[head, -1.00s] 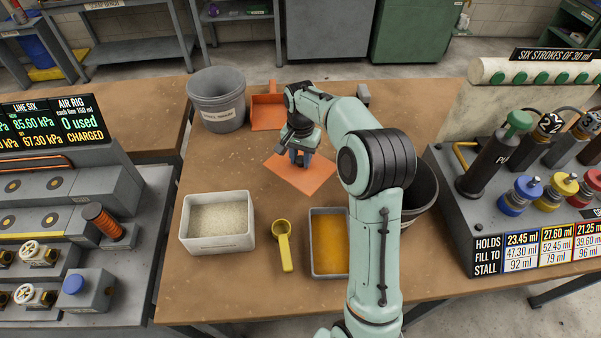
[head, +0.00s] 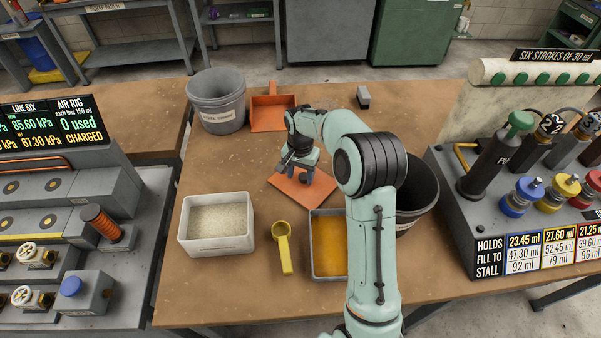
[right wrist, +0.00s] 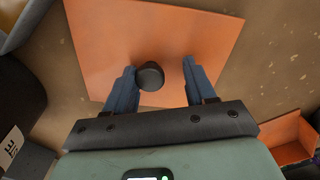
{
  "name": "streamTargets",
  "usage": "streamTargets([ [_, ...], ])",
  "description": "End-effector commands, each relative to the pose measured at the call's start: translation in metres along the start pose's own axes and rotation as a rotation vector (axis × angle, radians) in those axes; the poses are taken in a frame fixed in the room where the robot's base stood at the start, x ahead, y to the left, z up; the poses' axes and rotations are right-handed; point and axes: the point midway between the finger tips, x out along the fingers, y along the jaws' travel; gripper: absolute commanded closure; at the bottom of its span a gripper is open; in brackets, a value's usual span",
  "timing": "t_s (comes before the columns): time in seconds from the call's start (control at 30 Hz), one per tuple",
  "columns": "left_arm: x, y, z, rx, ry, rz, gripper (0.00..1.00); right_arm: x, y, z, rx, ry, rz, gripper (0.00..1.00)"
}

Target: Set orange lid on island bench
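The orange lid (head: 318,195) is a flat orange square lying on the brown island bench (head: 232,165), near its middle. In the right wrist view the lid (right wrist: 215,35) has a round black knob (right wrist: 149,76). My right gripper (head: 297,175) is over the lid. The right wrist view shows its two blue fingers (right wrist: 160,78) spread apart, one on each side of the knob, with the knob closer to the left finger and a clear gap on the right. In the head view the arm and hand hide the knob and part of the lid. My left gripper is not in view.
A grey bucket (head: 218,117) and an orange dustpan (head: 268,124) stand behind the lid. In front are a white tub (head: 215,246), a yellow scoop (head: 284,254) and a tray of orange powder (head: 328,270). A dark bucket (head: 424,200) is on the right. Bench left of the lid is clear.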

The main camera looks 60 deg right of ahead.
Motion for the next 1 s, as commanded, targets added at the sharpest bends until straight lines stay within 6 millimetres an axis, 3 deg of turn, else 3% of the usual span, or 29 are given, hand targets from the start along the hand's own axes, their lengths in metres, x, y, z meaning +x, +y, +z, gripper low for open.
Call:
streamTargets([
  [0.37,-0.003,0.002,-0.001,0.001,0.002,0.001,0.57,-0.007,0.0,0.0,0.001,0.0,0.001,0.43],
  [0.47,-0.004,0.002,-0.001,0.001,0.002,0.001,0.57,-0.02,0.0,-0.001,0.0,0.002,-0.001,0.43],
  [0.8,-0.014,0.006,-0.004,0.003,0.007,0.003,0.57,-0.093,-0.001,0.0,0.0,0.001,-0.002,0.43],
  [1.0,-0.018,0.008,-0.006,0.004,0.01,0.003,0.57,-0.118,0.0,0.0,0.001,0.0,0.0,0.43],
])
